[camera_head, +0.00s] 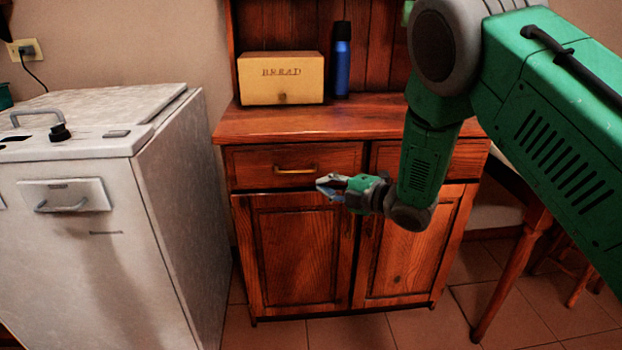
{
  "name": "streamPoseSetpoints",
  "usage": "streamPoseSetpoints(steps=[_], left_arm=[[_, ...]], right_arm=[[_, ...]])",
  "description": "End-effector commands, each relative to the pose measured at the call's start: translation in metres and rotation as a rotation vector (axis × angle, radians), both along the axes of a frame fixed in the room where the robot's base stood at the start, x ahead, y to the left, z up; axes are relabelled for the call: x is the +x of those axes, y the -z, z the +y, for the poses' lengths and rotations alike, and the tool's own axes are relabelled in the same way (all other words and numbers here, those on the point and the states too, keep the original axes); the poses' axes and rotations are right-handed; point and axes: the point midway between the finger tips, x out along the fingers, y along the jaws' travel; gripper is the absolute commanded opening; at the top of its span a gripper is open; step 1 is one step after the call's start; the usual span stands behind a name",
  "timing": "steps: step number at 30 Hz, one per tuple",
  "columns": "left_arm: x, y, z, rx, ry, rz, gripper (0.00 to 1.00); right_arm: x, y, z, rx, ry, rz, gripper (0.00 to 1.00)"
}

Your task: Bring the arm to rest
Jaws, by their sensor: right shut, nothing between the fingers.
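My right arm, green and grey, comes in from the upper right and bends down in front of the wooden cabinet. My right gripper (329,187) is shut and empty, pointing left. It appears in front of the cabinet's face, just below the left drawer (260,166) with its brass handle (295,171). I cannot tell how far it stands from the wood. My left gripper is out of view.
The cabinet top (250,122) holds a yellow bread box (282,88) and a blue bottle (342,65). A white appliance (100,220) stands at the left. A wooden table leg (510,275) is at the right. Tiled floor lies in front.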

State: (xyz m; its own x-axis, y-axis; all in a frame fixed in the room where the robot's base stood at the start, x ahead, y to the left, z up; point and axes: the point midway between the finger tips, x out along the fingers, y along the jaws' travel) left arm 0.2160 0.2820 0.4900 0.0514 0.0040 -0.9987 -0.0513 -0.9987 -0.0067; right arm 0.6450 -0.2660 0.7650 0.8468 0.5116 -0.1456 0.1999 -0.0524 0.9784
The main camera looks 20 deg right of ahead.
Motion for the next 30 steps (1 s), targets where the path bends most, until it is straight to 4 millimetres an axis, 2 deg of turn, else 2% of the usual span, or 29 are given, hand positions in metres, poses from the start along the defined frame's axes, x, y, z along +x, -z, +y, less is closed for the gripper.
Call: streamPoseSetpoints(steps=[6,13,17,20,23,24,26,27,30], left_arm=[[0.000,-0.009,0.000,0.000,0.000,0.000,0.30],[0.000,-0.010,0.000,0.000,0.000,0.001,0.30],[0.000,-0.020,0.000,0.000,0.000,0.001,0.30],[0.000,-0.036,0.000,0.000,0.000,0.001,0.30],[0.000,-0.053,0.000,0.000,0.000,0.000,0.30],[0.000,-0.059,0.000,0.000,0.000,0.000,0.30],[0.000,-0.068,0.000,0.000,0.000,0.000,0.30],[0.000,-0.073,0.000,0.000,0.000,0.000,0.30],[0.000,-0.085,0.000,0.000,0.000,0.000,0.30]], right_arm=[[-0.024,-0.004,-0.015,0.001,0.001,0.003,0.00],[-0.031,-0.003,-0.018,0.005,0.004,0.009,0.00],[-0.046,0.022,-0.018,0.078,0.085,0.149,0.00],[-0.080,0.064,-0.020,0.206,0.239,0.390,0.00],[-0.137,0.111,-0.021,0.354,0.457,0.675,0.00],[-0.163,0.128,-0.021,0.409,0.553,0.783,0.00],[-0.205,0.148,-0.021,0.480,0.699,0.930,0.00],[-0.235,0.158,-0.021,0.520,0.799,1.019,0.00],[-0.305,0.173,-0.019,0.598,1.039,1.206,0.00]])
